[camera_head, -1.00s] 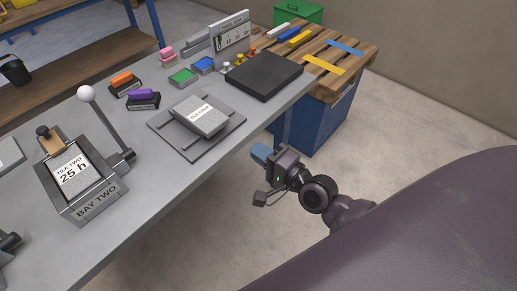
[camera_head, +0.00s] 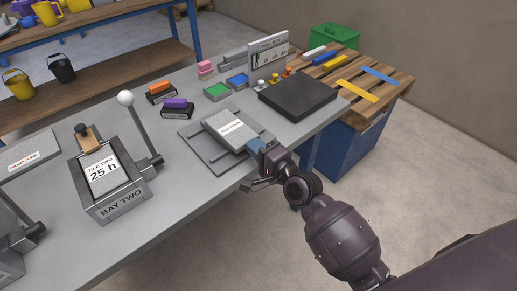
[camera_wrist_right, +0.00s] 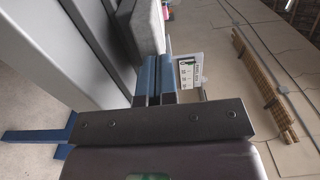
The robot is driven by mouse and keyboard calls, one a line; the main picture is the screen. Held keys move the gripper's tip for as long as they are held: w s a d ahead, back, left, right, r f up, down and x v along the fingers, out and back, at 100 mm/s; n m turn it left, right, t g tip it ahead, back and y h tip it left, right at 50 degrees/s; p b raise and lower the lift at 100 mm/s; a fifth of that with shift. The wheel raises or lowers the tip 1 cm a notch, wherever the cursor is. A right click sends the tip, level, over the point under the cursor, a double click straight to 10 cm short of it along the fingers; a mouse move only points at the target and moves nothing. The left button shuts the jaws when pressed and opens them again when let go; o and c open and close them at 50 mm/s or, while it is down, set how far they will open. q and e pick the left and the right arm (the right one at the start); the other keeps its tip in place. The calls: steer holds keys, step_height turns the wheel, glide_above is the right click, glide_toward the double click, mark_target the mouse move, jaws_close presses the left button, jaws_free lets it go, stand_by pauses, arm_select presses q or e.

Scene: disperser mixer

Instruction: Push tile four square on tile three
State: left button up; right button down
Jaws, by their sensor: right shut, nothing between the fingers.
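A grey tile (camera_head: 230,131) with a white label too small to read surely, likely tile four, lies on the flat grey plate (camera_head: 200,151) on the bench. Whether a second tile lies under it, and how the two line up, I cannot tell. My right gripper (camera_head: 257,147) is shut and empty, with its blue fingers close beside the tile's near right corner. In the right wrist view the shut fingers (camera_wrist_right: 155,82) point along the side of a grey slab (camera_wrist_right: 147,30). Whether they touch it is unclear. My left gripper is not in view.
Bay two (camera_head: 108,185), with its upright ball-topped lever (camera_head: 126,98), stands left of the plate. A black slab (camera_head: 297,96) and a sign (camera_head: 270,52) stand behind right. Purple (camera_head: 176,104) and orange (camera_head: 160,87) blocks sit behind. The bench front is clear.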

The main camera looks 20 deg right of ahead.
mark_target(247, 140)
steer(key=shift+x, duration=1.7)
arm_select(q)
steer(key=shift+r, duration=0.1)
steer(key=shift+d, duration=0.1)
arm_select(e)
steer(key=shift+s, duration=0.1)
